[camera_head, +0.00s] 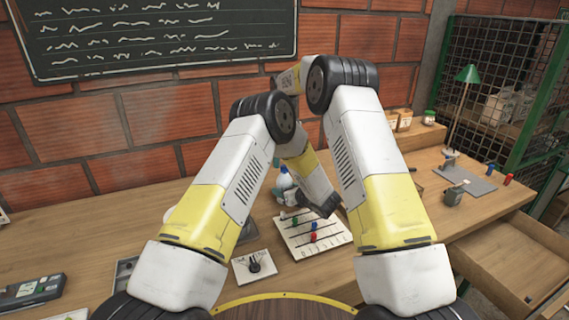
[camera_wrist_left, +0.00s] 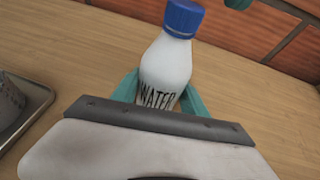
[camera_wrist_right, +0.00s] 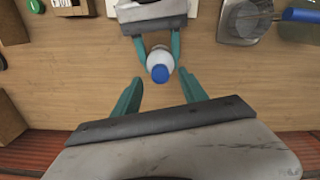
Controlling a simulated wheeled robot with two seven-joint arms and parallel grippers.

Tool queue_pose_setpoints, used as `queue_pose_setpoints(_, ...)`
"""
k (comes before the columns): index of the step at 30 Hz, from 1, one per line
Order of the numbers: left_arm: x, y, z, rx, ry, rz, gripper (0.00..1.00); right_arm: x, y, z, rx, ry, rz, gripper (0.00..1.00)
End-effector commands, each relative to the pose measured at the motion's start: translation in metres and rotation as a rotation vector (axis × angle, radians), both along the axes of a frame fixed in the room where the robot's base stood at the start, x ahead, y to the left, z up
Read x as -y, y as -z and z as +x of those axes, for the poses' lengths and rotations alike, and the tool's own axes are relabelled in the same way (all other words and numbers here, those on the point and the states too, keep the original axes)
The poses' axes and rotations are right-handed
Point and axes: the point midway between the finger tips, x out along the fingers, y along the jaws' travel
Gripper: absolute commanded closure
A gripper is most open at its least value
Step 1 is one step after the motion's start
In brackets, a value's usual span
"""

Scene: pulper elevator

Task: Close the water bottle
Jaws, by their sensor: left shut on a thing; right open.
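The white water bottle (camera_wrist_left: 166,68) with black WATER lettering stands upright on the wooden bench. Its blue cap (camera_wrist_left: 184,18) sits on the neck; I cannot tell how tight it is. My left gripper (camera_wrist_left: 160,92) is shut on the bottle's body, a teal finger on each side. In the right wrist view, the bottle (camera_wrist_right: 160,60) and cap (camera_wrist_right: 160,75) show from above. My right gripper (camera_wrist_right: 160,92) is open and empty near the cap, its fingers apart on either side. In the head view the bottle (camera_head: 284,180) is small and partly hidden by my arms.
A board with coloured pegs (camera_head: 312,233) lies right of the bottle in the head view. A white card with a black item (camera_head: 255,265) lies in front. A brick wall rises behind.

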Motion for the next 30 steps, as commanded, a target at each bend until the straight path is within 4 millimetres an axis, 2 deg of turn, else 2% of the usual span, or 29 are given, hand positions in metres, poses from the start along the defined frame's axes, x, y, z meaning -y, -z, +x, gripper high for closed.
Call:
queue_pose_setpoints(6, 0.000, 0.000, 0.000, 0.000, 0.000, 0.000, 1.00, -0.001, -0.049, 0.001, 0.004, 0.000, 0.002, 0.50)
queue_pose_setpoints(12, 0.000, 0.000, 0.000, 0.000, 0.000, 0.000, 1.00, -0.001, -0.083, 0.001, 0.002, 0.000, 0.000, 0.50)
queue_pose_setpoints(18, 0.000, 0.000, 0.000, 0.000, 0.000, 0.000, 1.00, -0.001, -0.098, 0.000, 0.000, 0.000, 0.000, 0.50)
queue_pose_setpoints(26, 0.000, 0.000, 0.000, 0.000, 0.000, 0.000, 1.00, -0.001, -0.099, 0.000, -0.001, 0.000, 0.000, 0.50)
queue_pose_setpoints(27, 0.000, 0.000, 0.000, 0.000, 0.000, 0.000, 0.45, -0.001, -0.099, 0.000, -0.001, 0.000, -0.001, 0.50)
queue_pose_setpoints(30, 0.000, 0.000, 0.000, 0.000, 0.000, 0.000, 0.25, -0.001, -0.099, 0.000, -0.001, 0.000, -0.001, 0.50)
